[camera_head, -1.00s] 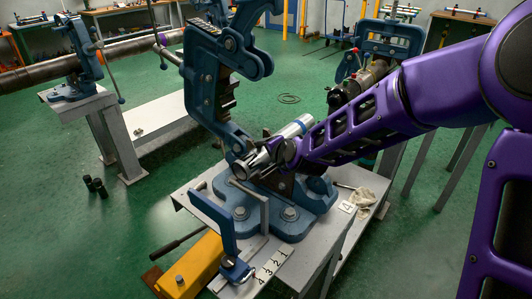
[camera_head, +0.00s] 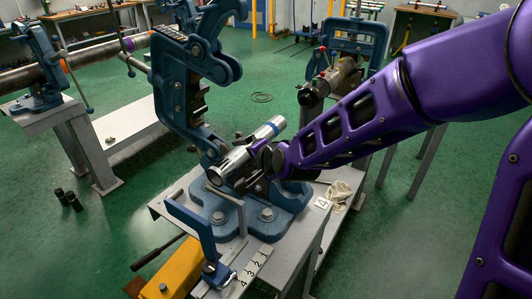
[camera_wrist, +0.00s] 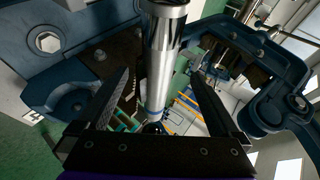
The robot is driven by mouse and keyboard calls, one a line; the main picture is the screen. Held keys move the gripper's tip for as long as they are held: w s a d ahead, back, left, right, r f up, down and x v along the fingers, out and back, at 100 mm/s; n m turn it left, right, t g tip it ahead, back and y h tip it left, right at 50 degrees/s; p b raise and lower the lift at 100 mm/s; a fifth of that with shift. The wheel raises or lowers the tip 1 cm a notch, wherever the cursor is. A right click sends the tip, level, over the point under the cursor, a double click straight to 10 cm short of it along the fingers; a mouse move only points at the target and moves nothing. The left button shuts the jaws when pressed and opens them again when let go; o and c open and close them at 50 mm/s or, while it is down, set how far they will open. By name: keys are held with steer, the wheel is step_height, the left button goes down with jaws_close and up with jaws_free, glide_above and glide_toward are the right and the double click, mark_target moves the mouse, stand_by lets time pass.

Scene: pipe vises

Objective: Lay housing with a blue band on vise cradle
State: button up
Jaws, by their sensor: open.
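The housing is a silver cylinder (camera_head: 240,158) with a blue band near its upper right end. It lies slanted at the blue pipe vise (camera_head: 205,100), over the vise's lower jaw and base; the cradle beneath it is mostly hidden by the housing and my gripper. My gripper (camera_head: 258,168) is at the housing's near side. In the wrist view, the housing (camera_wrist: 164,60) runs between the two dark fingers of my gripper (camera_wrist: 160,100), with gaps on both sides. The jaws are open. The blue band shows low in that view.
The vise stands on a grey metal table (camera_head: 300,235). A blue clamp (camera_head: 197,240), a yellow block (camera_head: 172,278) and a numbered strip (camera_head: 252,270) are at its front. A whitish cloth (camera_head: 338,193) lies to the right. Another vise (camera_head: 350,50) stands behind.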

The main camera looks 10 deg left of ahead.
steer(key=p+v, duration=0.7)
steer(key=v, duration=0.4)
steer(key=shift+a+r, duration=0.1)
